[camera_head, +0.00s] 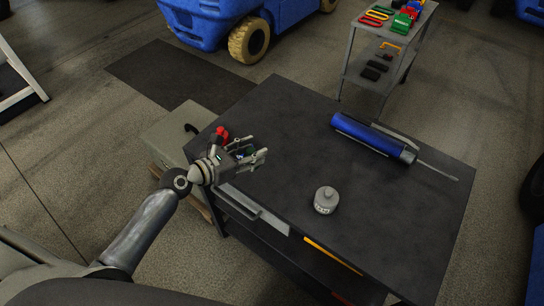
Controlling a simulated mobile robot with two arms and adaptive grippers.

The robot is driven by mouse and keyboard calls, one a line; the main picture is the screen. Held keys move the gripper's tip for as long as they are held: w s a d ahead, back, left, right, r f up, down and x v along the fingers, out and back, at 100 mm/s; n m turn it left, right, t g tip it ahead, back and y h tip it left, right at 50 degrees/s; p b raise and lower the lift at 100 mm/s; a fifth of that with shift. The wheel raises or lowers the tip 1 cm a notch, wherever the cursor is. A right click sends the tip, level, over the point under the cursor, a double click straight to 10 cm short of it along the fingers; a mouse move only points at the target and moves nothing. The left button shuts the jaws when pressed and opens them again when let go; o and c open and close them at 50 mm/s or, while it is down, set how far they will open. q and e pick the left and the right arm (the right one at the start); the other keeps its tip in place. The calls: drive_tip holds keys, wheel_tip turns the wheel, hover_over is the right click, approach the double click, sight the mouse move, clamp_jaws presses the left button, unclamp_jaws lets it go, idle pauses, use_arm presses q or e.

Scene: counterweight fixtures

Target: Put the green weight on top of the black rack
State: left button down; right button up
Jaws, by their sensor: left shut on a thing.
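My left gripper (262,156) is above the left edge of the black table (290,115), pointing right. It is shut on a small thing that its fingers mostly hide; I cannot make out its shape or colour. I see no clearly green weight. A grey weight (326,201) with a knob on top stands upright on the table near its front edge, right of the gripper and apart from it. I cannot pick out a separate black rack. My right gripper is not in view.
A blue cylindrical tool (365,134) with a thin rod lies at the table's back right. A small red thing (222,134) shows beside my left wrist. A grey cart (348,65) with coloured items stands behind. The table's middle is clear.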

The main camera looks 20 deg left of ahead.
use_arm(q)
drive_tip(key=w+d+f, duration=0.1)
drive_tip(key=w+f, duration=0.1)
drive_tip(key=w+d+f+b, duration=0.1)
drive_tip(key=w+f, duration=0.1)
drive_tip(key=w+d+f+b, duration=0.1)
drive_tip(key=w+f, duration=0.1)
drive_tip(key=shift+d+f, duration=0.1)
drive_tip(key=shift+f, duration=0.1)
drive_tip(key=shift+w+f+b, duration=0.15)
drive_tip(key=shift+f+b, duration=0.4)
drive_tip(key=shift+f, duration=1.15)
drive_tip(key=shift+f, duration=0.1)
drive_tip(key=c, duration=0.9)
unclamp_jaws()
drive_tip(key=shift+f, duration=0.1)
drive_tip(key=shift+o, duration=0.2)
